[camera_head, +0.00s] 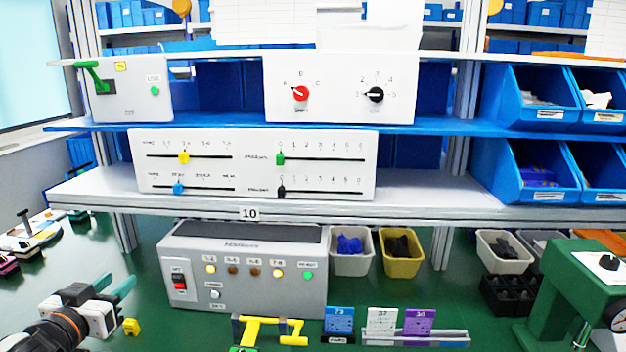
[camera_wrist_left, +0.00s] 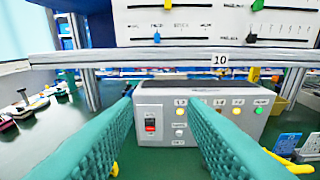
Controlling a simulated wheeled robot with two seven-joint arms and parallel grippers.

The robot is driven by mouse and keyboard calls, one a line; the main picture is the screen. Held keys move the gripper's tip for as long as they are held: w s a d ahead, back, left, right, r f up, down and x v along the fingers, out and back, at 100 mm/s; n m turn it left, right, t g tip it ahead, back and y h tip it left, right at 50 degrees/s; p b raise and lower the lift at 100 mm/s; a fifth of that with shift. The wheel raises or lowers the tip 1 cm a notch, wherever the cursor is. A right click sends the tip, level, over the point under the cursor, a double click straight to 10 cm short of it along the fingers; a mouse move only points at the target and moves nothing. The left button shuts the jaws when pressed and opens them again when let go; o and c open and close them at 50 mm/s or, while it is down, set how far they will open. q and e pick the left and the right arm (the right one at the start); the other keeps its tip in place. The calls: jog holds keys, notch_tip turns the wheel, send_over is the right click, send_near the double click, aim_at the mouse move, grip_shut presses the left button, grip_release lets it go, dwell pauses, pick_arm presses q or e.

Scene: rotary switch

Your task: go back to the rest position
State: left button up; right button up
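The rotary switch panel (camera_head: 340,88) is a white box on the upper blue shelf, with a red knob (camera_head: 300,93) and a black knob (camera_head: 375,95). My left gripper (camera_head: 114,284) is low at the left in the head view, above the green table and well below and left of the panel. In the left wrist view its two teal fingers (camera_wrist_left: 162,100) stand apart with nothing between them, so it is open and empty. The fingers face the grey control box (camera_head: 243,262), which also shows in the left wrist view (camera_wrist_left: 165,125). My right gripper is not in view.
A slider panel (camera_head: 255,180) stands on the lower shelf, and a lever box (camera_head: 130,90) is above it. A yellow handle (camera_head: 262,330) and card rack (camera_head: 415,338) are at the front. Bins (camera_head: 400,262) and a green machine (camera_head: 575,300) occupy the right.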

pick_arm(q)
jog(key=s+d+f+g+y, duration=0.1)
jog(key=s+d+f+g, duration=0.35)
jog(key=s+f, duration=0.6)
jog(key=s+d+f+g, duration=0.4)
jog(key=s+d+f, duration=0.3)
jog(key=f, duration=0.6)
jog(key=s+d+f+m+g, duration=0.1)
jog(key=s+d+f+g, duration=0.15)
jog(key=s, duration=0.35)
jog(key=s+d+f+g, duration=0.1)
jog(key=s+f+g, duration=0.15)
jog(key=s, duration=0.45)
notch_tip(320, 180, down, 25)
jog(key=s+a+f+g, duration=0.2)
jog(key=s+a+f, duration=0.1)
jog(key=s+f, duration=1.3)
jog(key=shift+s+f+m, duration=0.3)
jog(key=shift+s+f, duration=0.05)
jog(key=shift+s, duration=0.25)
jog(key=shift+s, duration=0.1)
